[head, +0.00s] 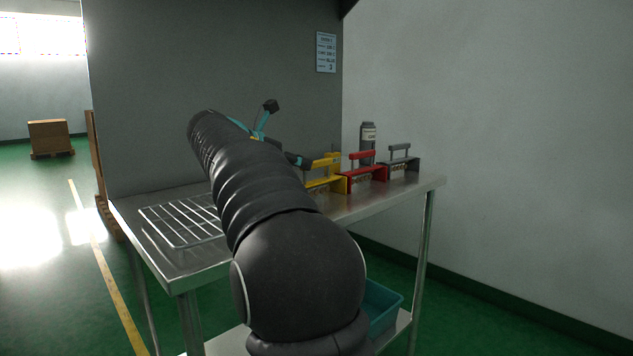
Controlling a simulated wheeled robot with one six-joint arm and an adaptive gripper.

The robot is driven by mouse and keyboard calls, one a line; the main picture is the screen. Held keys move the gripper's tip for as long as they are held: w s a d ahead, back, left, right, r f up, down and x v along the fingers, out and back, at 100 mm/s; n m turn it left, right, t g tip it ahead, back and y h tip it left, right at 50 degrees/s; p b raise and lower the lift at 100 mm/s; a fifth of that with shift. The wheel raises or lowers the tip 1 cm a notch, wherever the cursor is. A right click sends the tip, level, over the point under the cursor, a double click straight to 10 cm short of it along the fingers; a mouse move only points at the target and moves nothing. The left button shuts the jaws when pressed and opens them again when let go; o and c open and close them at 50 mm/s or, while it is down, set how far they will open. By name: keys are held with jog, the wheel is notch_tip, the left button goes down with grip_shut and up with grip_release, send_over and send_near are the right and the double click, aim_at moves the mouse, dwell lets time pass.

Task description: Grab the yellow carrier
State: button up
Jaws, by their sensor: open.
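The yellow carrier (322,185) stands on the metal table, at the left end of a row of carriers. Its raised yellow handle shows above its body, and its left side is partly hidden by my arm. My gripper (302,161) shows only in part behind my arm, as a dark end just left of the yellow carrier's handle. It is open. I cannot tell whether it touches the handle.
A red carrier (368,174) stands close right of the yellow one, then a grey carrier (403,163). A grey bottle (367,134) stands behind them. A wire rack (172,224) lies on the table's left (190,262). A teal bin (383,305) sits below.

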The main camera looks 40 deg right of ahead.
aim_at(320, 167)
jog(key=shift+r+x, duration=0.2)
jog(key=shift+x, duration=1.65)
jog(key=shift+r+x, duration=0.15)
jog(key=shift+x, duration=1.7)
jog(key=shift+s+d, duration=0.1)
jog(key=shift+s, duration=0.05)
grip_shut()
